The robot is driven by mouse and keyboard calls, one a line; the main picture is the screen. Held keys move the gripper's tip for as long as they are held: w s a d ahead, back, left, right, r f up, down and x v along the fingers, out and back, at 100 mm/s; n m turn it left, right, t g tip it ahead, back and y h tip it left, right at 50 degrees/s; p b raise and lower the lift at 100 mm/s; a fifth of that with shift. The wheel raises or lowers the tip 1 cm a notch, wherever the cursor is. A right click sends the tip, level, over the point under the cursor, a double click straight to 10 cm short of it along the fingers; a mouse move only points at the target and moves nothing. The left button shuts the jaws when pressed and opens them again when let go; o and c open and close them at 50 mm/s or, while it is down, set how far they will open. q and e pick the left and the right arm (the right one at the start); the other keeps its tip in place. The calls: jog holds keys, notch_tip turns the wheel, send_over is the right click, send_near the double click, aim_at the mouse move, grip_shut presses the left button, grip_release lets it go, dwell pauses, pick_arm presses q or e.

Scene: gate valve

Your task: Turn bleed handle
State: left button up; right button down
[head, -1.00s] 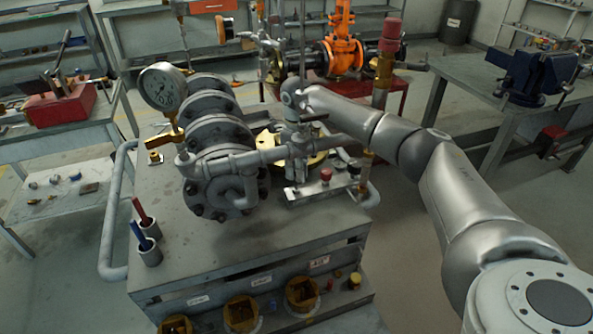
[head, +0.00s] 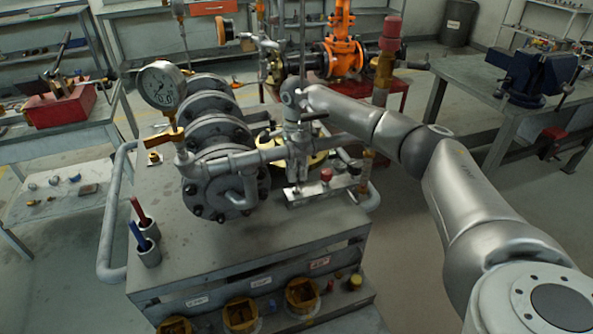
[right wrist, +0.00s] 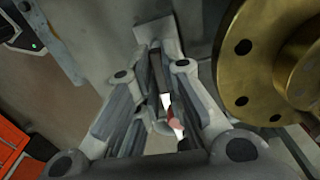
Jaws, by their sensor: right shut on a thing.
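My right gripper (right wrist: 160,105) is shut on a slim dark bar (right wrist: 158,75), which I take to be the bleed handle; it lies between the grey fingers in the right wrist view. In the head view my right gripper (head: 298,165) points down beside the grey pipework, just right of the flanged grey valve body (head: 222,170). The handle itself is hard to make out there. A round pressure gauge (head: 162,86) stands on a brass fitting at the upper left of the valve body. My left gripper is not in view.
A red knob (head: 326,175) sits close to my right gripper. A brass flange (right wrist: 265,65) is near the fingers on the right of the wrist view. Red and blue tools (head: 140,222) stand in cups on the front left of the bench (head: 270,235). A side rail (head: 108,210) runs along it.

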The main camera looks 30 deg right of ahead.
jog(key=shift+w+r, duration=0.1)
jog(key=shift+r, duration=0.05)
jog(key=c, duration=1.5)
grip_release()
jog(key=shift+c, duration=0.2)
notch_tip(320, 180, up, 12)
